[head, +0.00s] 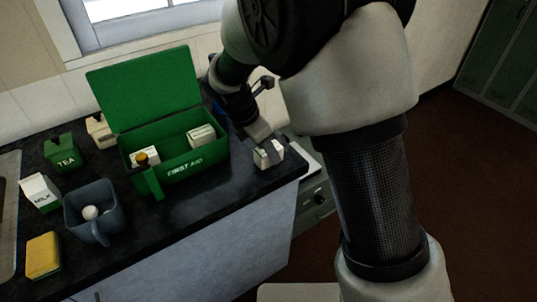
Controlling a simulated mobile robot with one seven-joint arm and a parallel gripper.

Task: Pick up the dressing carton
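A small white carton (262,159), which looks like the dressing carton, stands on the dark counter near its right front corner. My gripper (269,149) points down at it, with its fingers at the carton's top and sides. The fingers cover part of the carton, and I cannot tell whether they press on it. The carton appears to rest on the counter. Similar white cartons (201,136) are inside the open green first aid box (183,172), left of my gripper.
The box's green lid (143,88) stands raised at the back. A blue-grey container (87,212), a milk carton (40,193), a green tea box (64,152) and a yellow sponge (43,256) stand at the left. The counter's front edge is close to the carton.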

